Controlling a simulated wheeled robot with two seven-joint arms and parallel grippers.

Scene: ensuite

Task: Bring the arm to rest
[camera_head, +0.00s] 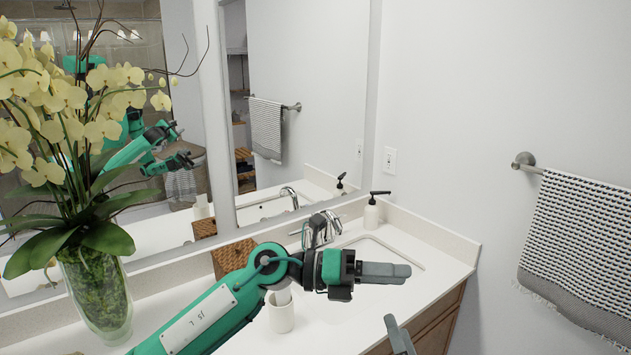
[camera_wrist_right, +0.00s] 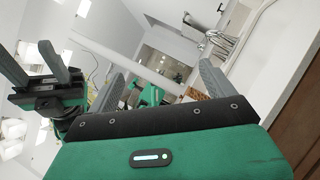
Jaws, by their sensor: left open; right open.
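My left arm reaches in from the left over the white counter, and its gripper (camera_head: 385,272) hangs above the sink area, pointing right. In the head view its fingers overlap, but the right wrist view shows the same gripper (camera_wrist_right: 36,58) with its two grey fingers apart and nothing between them. My right gripper (camera_head: 399,337) shows only as a grey finger at the bottom edge of the head view. In the right wrist view my right gripper (camera_wrist_right: 162,72) has its fingers wide apart and empty.
The counter (camera_head: 432,262) holds a vase of orchids (camera_head: 98,290) at left, a woven box (camera_head: 232,258), a white cup (camera_head: 281,314), a faucet (camera_head: 320,228) and a soap dispenser (camera_head: 371,214). A towel (camera_head: 580,245) hangs on the right wall. A mirror (camera_head: 300,60) stands behind.

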